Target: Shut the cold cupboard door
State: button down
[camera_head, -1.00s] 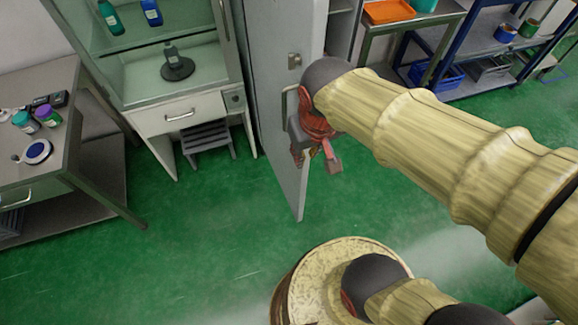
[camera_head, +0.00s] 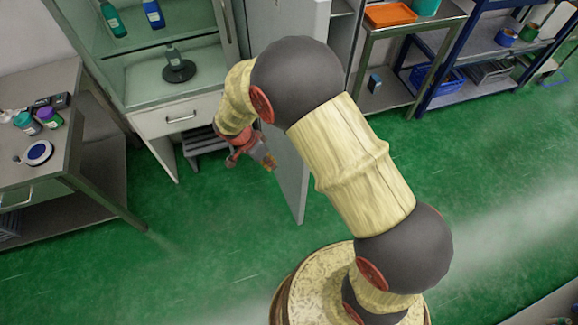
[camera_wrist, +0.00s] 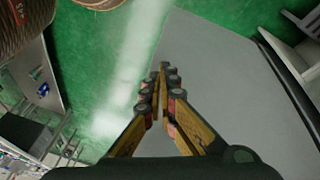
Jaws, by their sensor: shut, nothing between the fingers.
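The cold cupboard door (camera_head: 292,190) is a tall grey panel, standing open and jutting into the room in the head view. My arm covers its middle, and the handle is hidden. Part of the cupboard's interior (camera_head: 340,32) shows to the right of the door. My gripper (camera_head: 268,162) is shut and empty, on the left side of the door, near its lower part. In the wrist view, the shut fingers (camera_wrist: 164,78) lie in front of the grey door panel (camera_wrist: 225,65); I cannot tell whether they touch it.
A glass-fronted cabinet (camera_head: 125,40) with a drawer stands left of the door, with a grey step stool (camera_head: 203,140) below. A metal table (camera_head: 75,150) stands at far left. Shelves (camera_head: 480,50) line the right back. Green floor (camera_head: 220,220) is clear in front.

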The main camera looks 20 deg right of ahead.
jog(key=w+d+f+m+b, duration=0.2)
jog(key=d+f+m, duration=0.2)
jog(key=d+f, duration=0.3)
notch_tip(320, 180, down, 3)
jog(key=shift+w+d+r+t, duration=0.1)
jog(key=shift+w+d+t, duration=0.1)
jog(key=shift+w+t, duration=0.15)
dwell(0.5)
